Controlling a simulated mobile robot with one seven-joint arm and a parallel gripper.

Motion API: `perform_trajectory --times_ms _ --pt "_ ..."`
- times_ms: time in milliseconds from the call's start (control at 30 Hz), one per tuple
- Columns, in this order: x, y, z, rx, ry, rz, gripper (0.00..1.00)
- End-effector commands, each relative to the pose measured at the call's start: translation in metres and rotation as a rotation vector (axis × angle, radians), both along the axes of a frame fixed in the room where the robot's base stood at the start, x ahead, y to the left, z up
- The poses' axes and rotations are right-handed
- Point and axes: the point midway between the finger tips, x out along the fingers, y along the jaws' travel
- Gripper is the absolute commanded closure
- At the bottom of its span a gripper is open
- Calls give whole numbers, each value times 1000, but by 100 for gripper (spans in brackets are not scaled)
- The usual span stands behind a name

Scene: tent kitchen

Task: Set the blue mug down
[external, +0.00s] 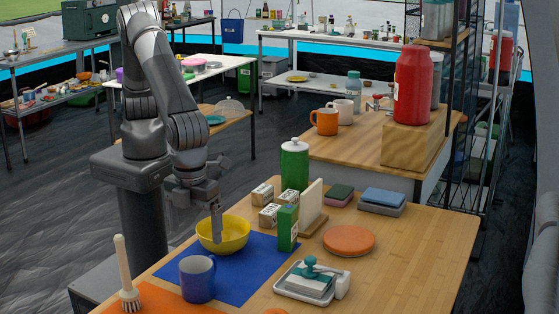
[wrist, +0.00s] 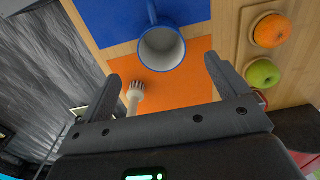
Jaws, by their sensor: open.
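The blue mug (external: 198,279) stands upright on the front left part of the blue mat (external: 244,282), near the orange mat. In the wrist view the mug (wrist: 161,48) shows from above, empty, with a pale inside and its handle toward the top of the picture. My gripper (external: 217,222) is over the table by the yellow bowl, apart from the mug. In the wrist view its two fingers (wrist: 162,75) are wide apart with nothing held between them.
The yellow bowl (external: 224,234) and a green carton (external: 287,228) stand behind the mug. A brush (external: 127,280) stands to its left, over the orange mat (wrist: 178,92). A butter dish (external: 306,285) is to the right. An orange (wrist: 271,31) and a green apple (wrist: 262,73) lie on a board.

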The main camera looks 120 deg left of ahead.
Motion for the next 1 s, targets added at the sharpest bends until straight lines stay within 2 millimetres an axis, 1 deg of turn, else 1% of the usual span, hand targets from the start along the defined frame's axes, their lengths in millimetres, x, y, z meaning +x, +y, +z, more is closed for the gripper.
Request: perform_trajectory --times_ms 67,167,267,300,367,400,467,500,567,600,667,700,767,800,867,1000 --pt "1 4 5 -4 -2 13 8" --pt "4 21 23 -19 -10 62 8" --pt "7 51 54 -46 -24 153 8" --pt "6 66 68 -59 -30 198 8" --pt "4 90 89 -77 -40 267 8" --pt "2 106 102 -89 -47 312 8" --pt "-3 129 121 -107 -57 378 8" --pt "-8 143 133 -119 -64 422 8" --pt "-15 166 150 -136 -75 488 8" --pt "-21 181 160 -148 -83 531 8" --pt "-31 203 174 -164 -96 596 8" --pt "-39 216 183 -177 -104 638 8" --pt "-51 237 196 -193 -117 702 8" --pt "-60 251 203 -205 -127 744 8" --pt "-74 270 213 -220 -141 806 8" --pt "-111 311 231 -255 -178 949 8"
